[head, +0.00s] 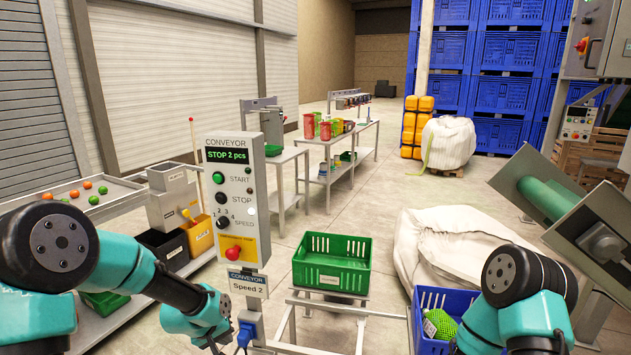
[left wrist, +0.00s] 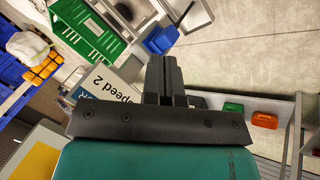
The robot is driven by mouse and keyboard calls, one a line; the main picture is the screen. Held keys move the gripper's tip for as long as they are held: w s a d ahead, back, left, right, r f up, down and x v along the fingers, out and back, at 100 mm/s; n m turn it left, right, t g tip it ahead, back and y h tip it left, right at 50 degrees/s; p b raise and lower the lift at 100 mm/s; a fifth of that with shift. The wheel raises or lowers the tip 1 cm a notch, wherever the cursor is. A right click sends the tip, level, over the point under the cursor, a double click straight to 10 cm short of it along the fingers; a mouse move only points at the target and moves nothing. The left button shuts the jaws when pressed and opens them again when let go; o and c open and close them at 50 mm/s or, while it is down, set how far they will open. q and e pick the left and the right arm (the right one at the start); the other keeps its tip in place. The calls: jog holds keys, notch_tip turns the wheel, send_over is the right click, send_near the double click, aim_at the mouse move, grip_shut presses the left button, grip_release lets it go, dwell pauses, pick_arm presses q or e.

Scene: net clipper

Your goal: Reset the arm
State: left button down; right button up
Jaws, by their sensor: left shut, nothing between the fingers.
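My left arm comes in from the left, and its gripper (head: 218,346) hangs low in front of the conveyor control box (head: 232,200), partly cut off by the bottom edge. In the left wrist view the left gripper's dark fingers (left wrist: 165,62) are together with nothing between them. The control box display reads "STOP 2 pcs", and a plate below it reads "Speed 2" (head: 248,284). This plate also shows behind the fingers in the left wrist view (left wrist: 104,88). My right arm is at the lower right; its gripper is not visible.
A green crate (head: 331,262) stands on a metal frame right of the control box. A blue crate (head: 430,298) holds a green net bag (head: 440,325) beside my right arm. A tray with small balls (head: 70,195) lies at left. Open floor extends behind.

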pick_arm(q)
jog(key=s+d+f+m+g, duration=0.1)
jog(key=s+f+g, duration=0.1)
jog(key=s+f, duration=0.8)
jog(key=s+d+f+m+g, duration=0.1)
jog(key=s+f, duration=0.8)
jog(key=s, duration=0.5)
jog(key=shift+f+m+g, duration=0.3)
jog(key=shift+f+g, duration=0.1)
